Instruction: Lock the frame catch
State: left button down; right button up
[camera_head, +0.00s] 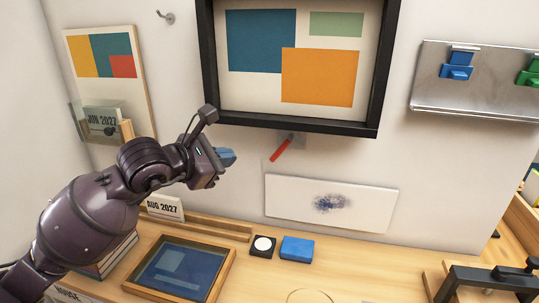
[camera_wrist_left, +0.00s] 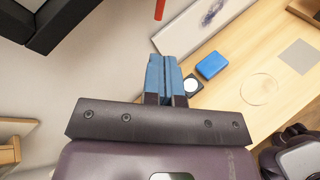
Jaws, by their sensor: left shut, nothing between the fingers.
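The catch is a small red lever (camera_head: 281,150) on a grey plate (camera_head: 299,141) on the wall, just under the lower edge of the black picture frame (camera_head: 290,122). The lever tilts, its free red end pointing down and left. Its red end also shows at the top of the left wrist view (camera_wrist_left: 159,9). My left gripper (camera_head: 229,157) is to the left of the lever, apart from it. Its blue fingers are shut together with nothing between them, as the left wrist view shows (camera_wrist_left: 164,76).
Below are a white panel (camera_head: 290,205) with a dark smudge, a blue block (camera_head: 297,249), a round white disc in a black holder (camera_head: 263,245), and a framed blue picture (camera_head: 228,272) on the desk. A metal rack (camera_head: 430,95) hangs right. Bare wall lies between gripper and lever.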

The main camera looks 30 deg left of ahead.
pick_arm(q)
jog(key=shift+w, duration=0.1)
send_near(275, 155)
jog(key=x, duration=0.6)
jog(key=shift+w+r+p, duration=0.1)
jog(key=shift+w+p, duration=0.05)
jog(key=shift+p, duration=0.15)
jog(key=shift+w+d+f, duration=0.2)
jog(key=shift+w+f, duration=0.05)
jog(key=shift+w, duration=0.35)
pick_arm(e)
jog(key=shift+w+r, duration=0.15)
jog(key=shift+r, duration=0.35)
jog(key=shift+w+r, duration=0.1)
jog(key=shift+w, duration=0.15)
pick_arm(q)
jog(key=shift+f, duration=0.1)
pick_arm(e)
jog(key=shift+w, duration=0.1)
